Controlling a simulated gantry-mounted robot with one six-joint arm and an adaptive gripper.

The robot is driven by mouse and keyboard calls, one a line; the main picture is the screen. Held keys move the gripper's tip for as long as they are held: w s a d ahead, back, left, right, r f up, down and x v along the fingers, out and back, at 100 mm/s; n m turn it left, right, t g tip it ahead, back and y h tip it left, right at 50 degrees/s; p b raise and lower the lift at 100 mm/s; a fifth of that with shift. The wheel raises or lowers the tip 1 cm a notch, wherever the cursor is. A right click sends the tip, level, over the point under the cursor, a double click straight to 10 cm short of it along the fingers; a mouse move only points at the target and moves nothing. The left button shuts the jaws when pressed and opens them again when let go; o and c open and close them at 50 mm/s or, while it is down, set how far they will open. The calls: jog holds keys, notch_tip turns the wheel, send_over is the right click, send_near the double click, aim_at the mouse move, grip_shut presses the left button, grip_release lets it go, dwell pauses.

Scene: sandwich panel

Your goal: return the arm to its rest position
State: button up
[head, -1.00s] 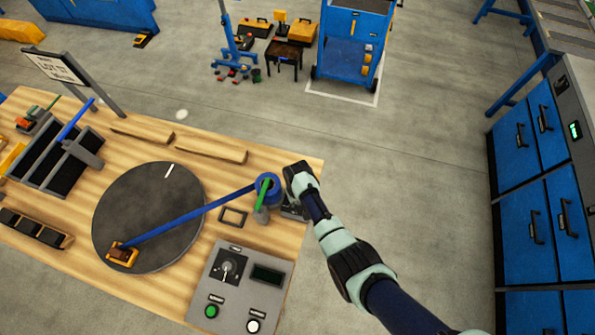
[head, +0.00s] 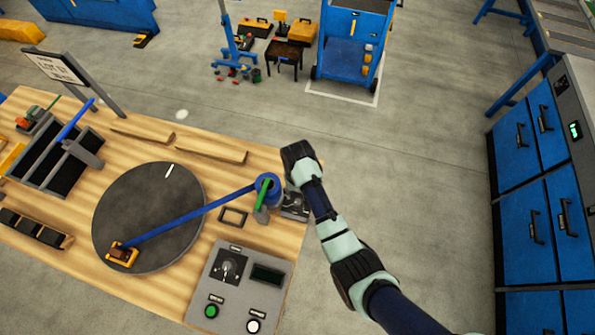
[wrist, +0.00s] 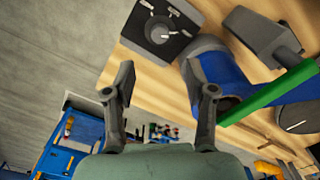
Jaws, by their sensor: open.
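My gripper (wrist: 160,105) shows in the wrist view with its two fingers apart and nothing between them. In the head view my arm reaches in from the lower right, and its wrist end (head: 300,160) is above the right edge of the wooden workbench (head: 275,160). The fingertips are hidden in the head view. A blue cylinder (head: 268,185) with a green bar (head: 263,195) stands on the bench just left of my arm.
A round dark turntable (head: 150,215) lies on the bench, with a long blue bar (head: 185,220) across it. A control box (head: 240,285) with knob and buttons is at the bench front. A dark knob unit (head: 295,205) is beside the cylinder. Floor right of the bench is clear.

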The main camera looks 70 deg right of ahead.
jog(key=shift+r, duration=0.85)
